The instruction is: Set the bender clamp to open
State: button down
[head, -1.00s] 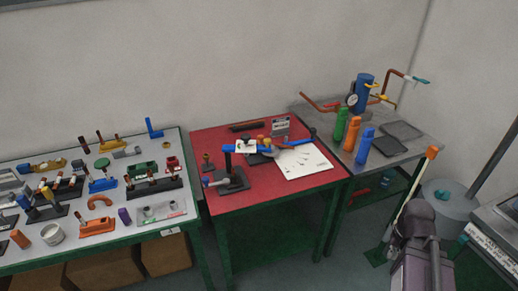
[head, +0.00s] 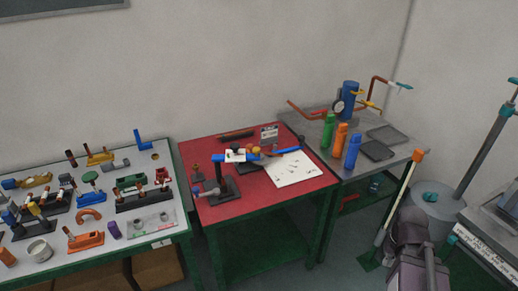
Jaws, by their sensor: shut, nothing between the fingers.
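The bender (head: 224,187) stands at the front left of the red table in the head view. It has a dark base plate and a dark upright post. Blue and white parts (head: 235,156) sit at the top of the post, and a blue bar (head: 286,151) reaches right over a white sheet. A small handle with a blue end sticks out low on its left. The clamp is too small to tell whether it is open or closed.
The red table (head: 247,198) stands between a pale table of small fittings (head: 150,232) and a grey table (head: 405,160) with green, orange and blue bottles. A white sheet (head: 297,171) lies right of the bender. An orange-tipped pole (head: 402,196) stands at the right.

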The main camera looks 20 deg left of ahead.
aim_at(248, 147)
jog(key=u, duration=0.05)
jog(key=i, duration=1.1)
jog(key=u, duration=0.4)
